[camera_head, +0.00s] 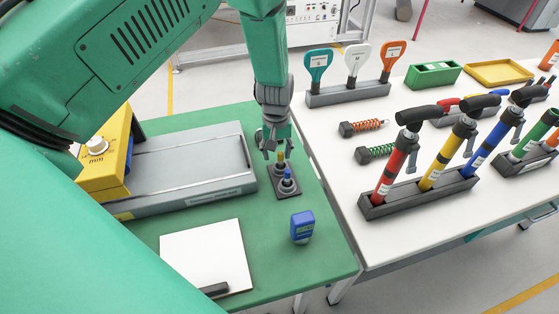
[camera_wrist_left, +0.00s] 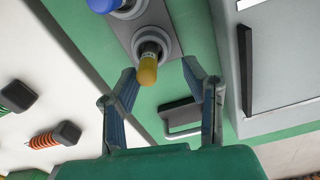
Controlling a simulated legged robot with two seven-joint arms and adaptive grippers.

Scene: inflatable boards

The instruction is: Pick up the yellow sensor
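The yellow sensor (camera_head: 281,156) stands in a dark holder plate (camera_head: 287,193) on the green table, beside a blue sensor (camera_head: 288,176). In the left wrist view the yellow sensor (camera_wrist_left: 147,70) points up toward the camera, in a round grey socket. My left gripper (camera_head: 278,146) is right over the yellow sensor, pointing down. In the wrist view its two fingers (camera_wrist_left: 159,72) are apart, with the sensor's top between the tips, nearer the left one. I see no contact. The fingers partly hide the sensor in the head view. My right gripper is not in view.
A grey device with a yellow control box (camera_head: 104,150) stands left of the holder. A blue handheld meter (camera_head: 302,227) and a white board (camera_head: 207,258) are nearer. Pumps, springs and trays fill the white table (camera_head: 330,150) at right.

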